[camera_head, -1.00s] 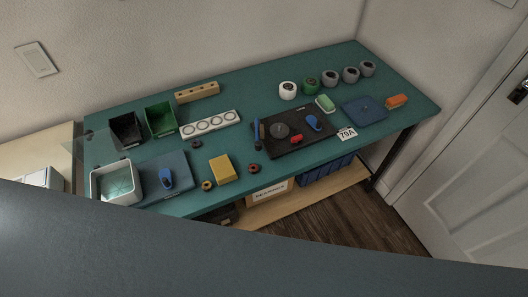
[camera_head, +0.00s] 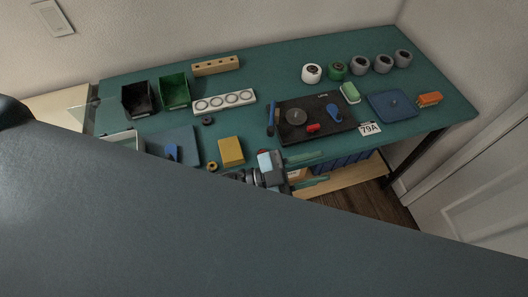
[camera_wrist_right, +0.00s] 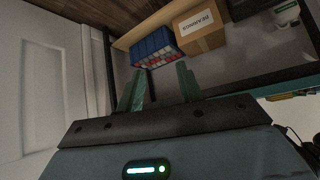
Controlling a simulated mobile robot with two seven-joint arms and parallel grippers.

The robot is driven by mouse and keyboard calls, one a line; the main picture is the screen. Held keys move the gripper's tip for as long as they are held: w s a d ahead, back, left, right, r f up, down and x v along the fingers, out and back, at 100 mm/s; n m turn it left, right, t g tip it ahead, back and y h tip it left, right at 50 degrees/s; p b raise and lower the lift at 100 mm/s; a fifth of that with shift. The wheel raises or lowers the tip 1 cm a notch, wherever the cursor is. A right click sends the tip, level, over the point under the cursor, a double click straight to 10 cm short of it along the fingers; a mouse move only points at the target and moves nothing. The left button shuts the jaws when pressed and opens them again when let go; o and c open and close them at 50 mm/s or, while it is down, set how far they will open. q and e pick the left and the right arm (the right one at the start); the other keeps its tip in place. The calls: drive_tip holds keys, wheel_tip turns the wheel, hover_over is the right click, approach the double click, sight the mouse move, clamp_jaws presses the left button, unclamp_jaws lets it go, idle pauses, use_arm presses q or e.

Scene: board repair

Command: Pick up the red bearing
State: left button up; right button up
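No clearly red ring shows on the green bench now. A dark ring (camera_head: 208,121) lies in front of the white four-ring holder (camera_head: 224,102), and a yellow ring (camera_head: 212,167) lies left of the yellow block (camera_head: 231,151). A small red part (camera_head: 313,128) lies on the black mat (camera_head: 340,133); I cannot tell whether it is a bearing. My right gripper (camera_wrist_right: 160,68) is open and empty in the right wrist view, facing the under-bench shelf.
A box labelled bearings (camera_wrist_right: 200,27) and a blue bin (camera_wrist_right: 154,47) sit on the lower shelf. Black (camera_head: 136,99) and green (camera_head: 174,91) bins stand at the back left. A blue pad (camera_head: 392,106) lies at the right. My large grey body part fills the foreground.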

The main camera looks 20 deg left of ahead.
use_arm(q)
drive_tip(key=s+d+m+g, duration=0.2)
drive_tip(key=d+m+g, duration=0.2)
drive_tip(key=m+g, duration=0.4)
drive_tip(key=g+y+b, duration=0.2)
drive_tip(key=y, duration=1.7)
approach(263, 150)
drive_tip(key=shift+s+f, duration=0.2)
drive_tip(key=shift+s, duration=0.4)
drive_tip(key=shift+s+f, duration=0.15)
drive_tip(key=shift+f, duration=3.8)
use_arm(e)
drive_tip(key=s+f, duration=0.2)
drive_tip(key=f, duration=0.1)
drive_tip(key=shift+a+f+g, duration=0.15)
drive_tip(key=shift+a+g, duration=0.05)
drive_tip(key=shift+g, duration=0.1)
use_arm(q)
drive_tip(key=shift+c, duration=0.4)
